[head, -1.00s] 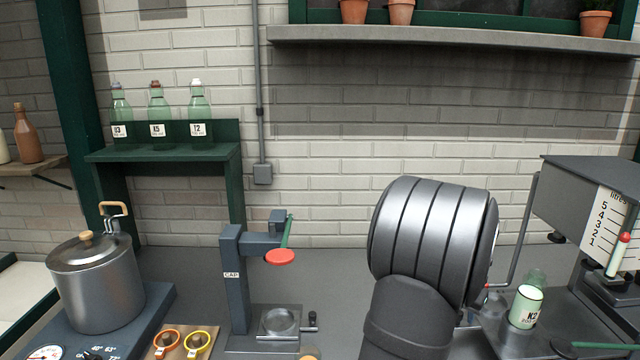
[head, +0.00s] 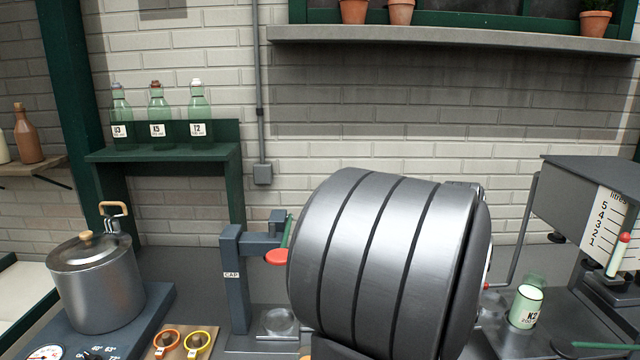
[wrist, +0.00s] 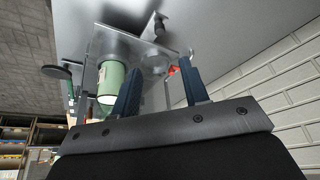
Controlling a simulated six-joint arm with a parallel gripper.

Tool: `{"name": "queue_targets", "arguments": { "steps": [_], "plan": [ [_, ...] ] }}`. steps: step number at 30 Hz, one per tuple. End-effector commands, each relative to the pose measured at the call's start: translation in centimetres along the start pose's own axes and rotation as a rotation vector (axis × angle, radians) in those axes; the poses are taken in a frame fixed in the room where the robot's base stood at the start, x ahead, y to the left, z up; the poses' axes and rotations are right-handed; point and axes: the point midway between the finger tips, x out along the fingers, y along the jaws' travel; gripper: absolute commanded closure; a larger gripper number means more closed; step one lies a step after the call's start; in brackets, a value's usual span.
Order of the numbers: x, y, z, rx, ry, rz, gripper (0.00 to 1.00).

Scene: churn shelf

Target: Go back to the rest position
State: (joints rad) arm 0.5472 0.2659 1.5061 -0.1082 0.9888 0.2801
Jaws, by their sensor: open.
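My gripper shows in the wrist view (wrist: 160,92) with its two blue fingers apart and nothing between them. In the head view my large grey ribbed arm link fills the middle right and hides the gripper fingers. The green bottle labelled K2 (head: 526,306) stands on the filling stand at the right, just right of my arm. A green bottle (wrist: 110,85) also shows in the wrist view, beyond and left of the fingers, apart from them.
A capping stand (head: 236,280) with a red disc is close left of my arm. A steel pot (head: 96,285) stands at the left. Three bottles (head: 157,115) stand on a green shelf (head: 165,152). The filling machine (head: 590,190) is at the right.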

Motion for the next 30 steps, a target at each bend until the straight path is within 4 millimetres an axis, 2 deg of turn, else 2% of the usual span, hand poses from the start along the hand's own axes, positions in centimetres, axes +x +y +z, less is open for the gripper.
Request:
{"name": "queue_targets", "arguments": {
  "steps": [3,6,30],
  "plan": [
    [-2.6,0.0,-0.1,0.000,0.005,-0.001,0.59],
    [0.1,0.0,0.1,0.000,-0.006,0.001,0.59],
    [15.7,0.4,-0.2,0.002,-0.002,0.002,0.59]
  ]
}}
